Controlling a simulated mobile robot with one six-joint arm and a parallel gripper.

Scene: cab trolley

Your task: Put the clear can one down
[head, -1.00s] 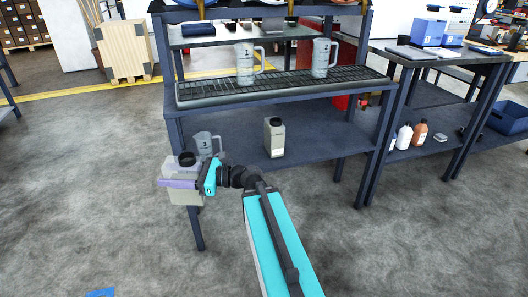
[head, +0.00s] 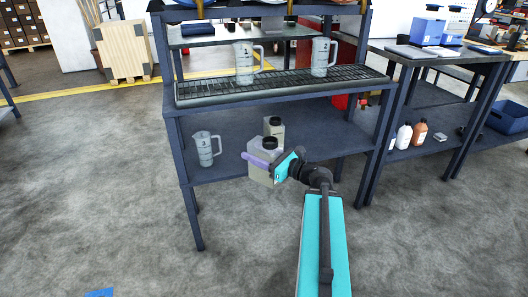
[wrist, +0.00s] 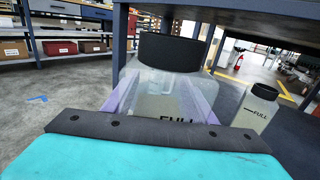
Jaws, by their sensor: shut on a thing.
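The clear can (head: 263,165) is a translucent, squarish container with a black cap. My gripper (head: 259,160), with pale purple fingers, is shut on it and holds it upright in front of the lower shelf's front edge in the head view. In the wrist view the can (wrist: 165,80) stands between the fingers, with part of the word FULL showing. A second, similar can (head: 275,128) with a black cap stands on the lower shelf behind it, partly hidden by the held can; it also shows in the wrist view (wrist: 255,108), marked FULL.
A grey measuring jug (head: 206,149) stands on the lower shelf (head: 330,136) at the left. Two more jugs (head: 244,62) stand on the grated top (head: 285,85) above. The shelf's right part is clear. Table legs (head: 191,216) flank the opening.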

